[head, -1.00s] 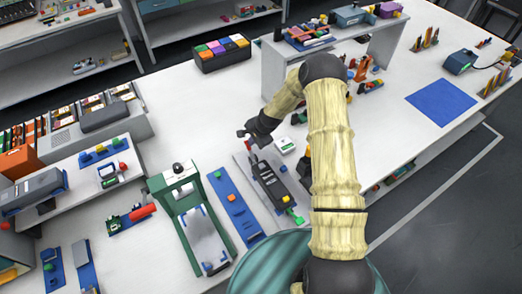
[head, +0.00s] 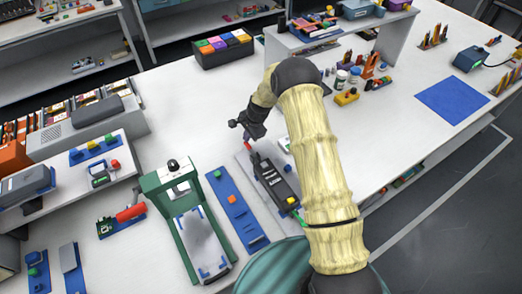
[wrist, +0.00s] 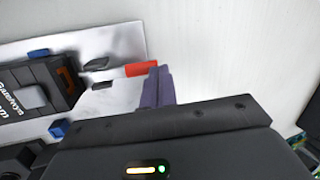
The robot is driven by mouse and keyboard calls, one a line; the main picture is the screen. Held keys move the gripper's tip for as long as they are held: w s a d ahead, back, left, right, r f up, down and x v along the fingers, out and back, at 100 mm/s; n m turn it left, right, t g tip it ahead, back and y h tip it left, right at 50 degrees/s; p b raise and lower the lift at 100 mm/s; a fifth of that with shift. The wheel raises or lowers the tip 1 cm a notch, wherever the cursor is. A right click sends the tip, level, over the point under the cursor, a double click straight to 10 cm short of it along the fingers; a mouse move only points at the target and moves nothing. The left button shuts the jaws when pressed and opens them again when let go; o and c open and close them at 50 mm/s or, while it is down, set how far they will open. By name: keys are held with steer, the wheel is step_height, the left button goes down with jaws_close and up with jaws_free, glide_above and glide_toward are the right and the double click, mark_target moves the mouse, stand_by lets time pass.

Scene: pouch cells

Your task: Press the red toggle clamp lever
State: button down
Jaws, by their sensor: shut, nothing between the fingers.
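The red lever handle (wrist: 140,69) shows in the wrist view, pointing away from the black device (wrist: 35,95). Grey metal clamp parts (wrist: 97,64) lie between them. In the head view the black device (head: 272,180) sits on a pale grey plate (head: 245,165), and a little red shows at its far end by my gripper (head: 247,142). My gripper is shut and empty. Its purple fingertips (wrist: 157,88) are right beside the red handle in the wrist view; I cannot tell whether they touch it. The lever's pivot and tilt are unclear.
A blue strip (head: 236,205) and a green-framed press (head: 160,185) stand left of the plate. A black bin of coloured blocks (head: 222,48) is at the back. Small bottles and parts (head: 355,77) stand right of my arm. The white table beyond my gripper is clear.

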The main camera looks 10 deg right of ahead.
steer(key=shift+w+a+f+b, duration=0.1)
steer(key=shift+a+f+b, duration=0.05)
steer(key=shift+f+b, duration=0.2)
steer(key=shift+d+f, duration=0.1)
steer(key=shift+d, duration=0.1)
steer(key=w+r, duration=0.5)
steer(key=r, duration=0.8)
steer(key=shift+w, duration=0.1)
stand_by(0.5)
